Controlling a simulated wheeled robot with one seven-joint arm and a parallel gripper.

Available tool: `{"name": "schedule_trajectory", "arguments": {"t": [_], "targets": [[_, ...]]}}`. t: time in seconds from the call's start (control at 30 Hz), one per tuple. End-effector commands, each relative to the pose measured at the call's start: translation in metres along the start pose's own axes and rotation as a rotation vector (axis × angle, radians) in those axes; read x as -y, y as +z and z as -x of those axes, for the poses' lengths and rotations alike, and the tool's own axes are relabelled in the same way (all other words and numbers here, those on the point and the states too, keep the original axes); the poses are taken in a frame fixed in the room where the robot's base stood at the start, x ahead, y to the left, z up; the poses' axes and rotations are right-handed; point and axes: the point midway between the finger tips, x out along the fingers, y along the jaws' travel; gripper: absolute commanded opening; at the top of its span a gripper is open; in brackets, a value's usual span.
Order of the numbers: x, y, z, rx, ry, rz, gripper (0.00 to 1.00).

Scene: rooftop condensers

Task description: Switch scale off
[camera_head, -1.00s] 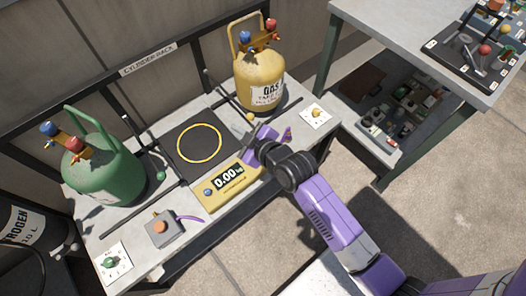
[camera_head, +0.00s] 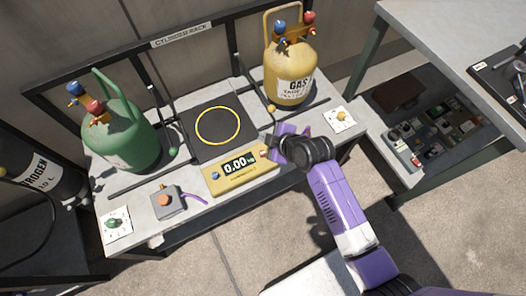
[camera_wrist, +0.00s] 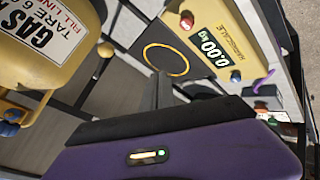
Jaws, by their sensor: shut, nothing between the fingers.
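The yellow scale console (camera_head: 240,172) sits at the front of the bench, its lit display reading 0.00 kg. A blue button (camera_head: 215,175) is left of the display and a red button (camera_head: 265,154) is at its right end. The console also shows in the wrist view (camera_wrist: 205,50). The scale's black platform (camera_head: 195,140) with a yellow ring lies behind it. My purple gripper (camera_head: 280,136) is shut and empty, just right of and behind the red button, apart from it. In the wrist view its dark fingers (camera_wrist: 161,92) point toward the platform.
A yellow gas cylinder (camera_head: 287,72) stands close behind my gripper; a green cylinder (camera_head: 120,138) stands at left. A grey box with an orange button (camera_head: 166,203) sits left of the console. A cluttered shelf unit (camera_head: 440,125) is at right.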

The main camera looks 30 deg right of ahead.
Motion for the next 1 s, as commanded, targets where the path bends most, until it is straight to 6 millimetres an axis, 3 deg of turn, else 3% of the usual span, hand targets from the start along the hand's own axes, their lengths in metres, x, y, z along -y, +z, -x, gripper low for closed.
{"name": "schedule_trajectory", "arguments": {"t": [0.27, 0.8, 1.0], "targets": [[0.007, 0.007, -0.010, 0.000, 0.000, -0.001, 0.00], [0.041, 0.041, -0.056, 0.000, 0.000, -0.001, 0.00], [0.044, 0.045, -0.062, 0.000, 0.001, -0.001, 0.00]]}}
